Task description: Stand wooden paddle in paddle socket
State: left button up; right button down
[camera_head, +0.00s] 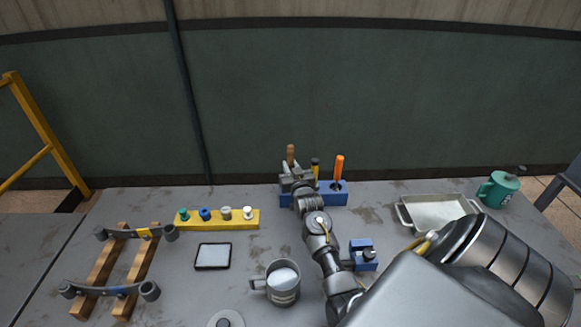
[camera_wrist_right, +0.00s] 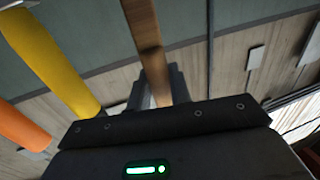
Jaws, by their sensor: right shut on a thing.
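The wooden paddle (camera_head: 290,153) stands roughly upright at the back of the table, its brown top showing above my right gripper (camera_head: 291,174). In the right wrist view the paddle (camera_wrist_right: 147,40) rises between the fingers of the right gripper (camera_wrist_right: 160,88), which is shut on it. A blue rack (camera_head: 334,198) stands just behind and beside the gripper. The paddle's lower end and the paddle socket are hidden by my gripper and arm, so I cannot tell whether the paddle is in a socket. My left gripper is not in view.
The rack holds an orange-handled tool (camera_head: 339,166) and a yellow-and-black-handled tool (camera_head: 315,165), close right of the gripper.

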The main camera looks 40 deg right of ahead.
jog(key=shift+f+b, duration=0.55)
jog(key=shift+f, duration=0.3)
jog(key=c, duration=1.2)
grip_release()
jog(key=shift+b+v, duration=1.05)
jog(key=shift+v, duration=4.35)
